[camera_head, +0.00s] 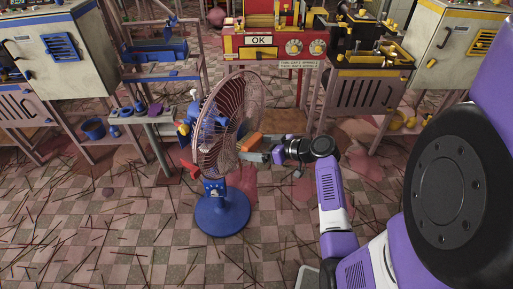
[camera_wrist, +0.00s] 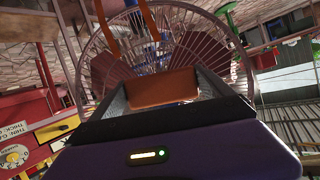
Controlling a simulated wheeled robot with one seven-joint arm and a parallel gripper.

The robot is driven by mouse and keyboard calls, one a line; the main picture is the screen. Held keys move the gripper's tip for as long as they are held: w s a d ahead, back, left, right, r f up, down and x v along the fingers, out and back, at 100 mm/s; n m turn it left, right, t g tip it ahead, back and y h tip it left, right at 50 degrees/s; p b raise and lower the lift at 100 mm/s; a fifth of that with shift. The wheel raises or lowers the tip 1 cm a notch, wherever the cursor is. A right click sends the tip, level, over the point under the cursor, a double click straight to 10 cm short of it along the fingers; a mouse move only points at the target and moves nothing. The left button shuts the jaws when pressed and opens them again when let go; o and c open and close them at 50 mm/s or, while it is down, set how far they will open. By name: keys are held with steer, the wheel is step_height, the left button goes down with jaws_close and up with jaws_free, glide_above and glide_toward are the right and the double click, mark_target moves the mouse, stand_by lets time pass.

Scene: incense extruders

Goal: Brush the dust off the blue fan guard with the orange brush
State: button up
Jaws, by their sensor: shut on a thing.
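The standing fan has a blue round base (camera_head: 222,214) and a round wire fan guard (camera_head: 219,125) that looks pinkish-brown with dust. In the wrist view the guard (camera_wrist: 205,48) fills the space beyond my fingers. My gripper (camera_head: 258,152) is at the right side of the guard, at its lower half. It is shut on the orange brush (camera_head: 250,141). In the wrist view the orange brush (camera_wrist: 163,88) lies between the two fingers, in front of the guard. I cannot tell whether its bristles touch the wires.
A small grey table (camera_head: 157,115) with blue parts stands left of the fan. A red machine with an OK sign (camera_head: 262,41) stands behind. Thin sticks litter the checkered floor (camera_head: 110,240). The floor in front of the fan has no large objects.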

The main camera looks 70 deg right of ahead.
mark_target(260, 136)
steer(key=shift+w+d, duration=0.15)
steer(key=shift+w, duration=0.4)
steer(key=shift+s+d+f+b, duration=0.1)
steer(key=shift+s+d+b, duration=0.1)
steer(key=shift+d+b, duration=0.5)
steer(key=shift+s+d+b, duration=0.2)
steer(key=shift+d+b, duration=0.25)
steer(key=shift+d, duration=0.35)
steer(key=shift+s+d, duration=0.1)
steer(key=shift+d, duration=0.25)
steer(key=shift+s+d+b, duration=0.2)
steer(key=shift+d+b, duration=0.65)
steer(key=shift+d, duration=0.35)
steer(key=shift+s+d+b, duration=0.2)
steer(key=shift+d+b, duration=0.65)
steer(key=shift+d, duration=0.35)
steer(key=shift+s+d+b, duration=0.2)
steer(key=shift+d+b, duration=0.65)
steer(key=shift+d, duration=0.45)
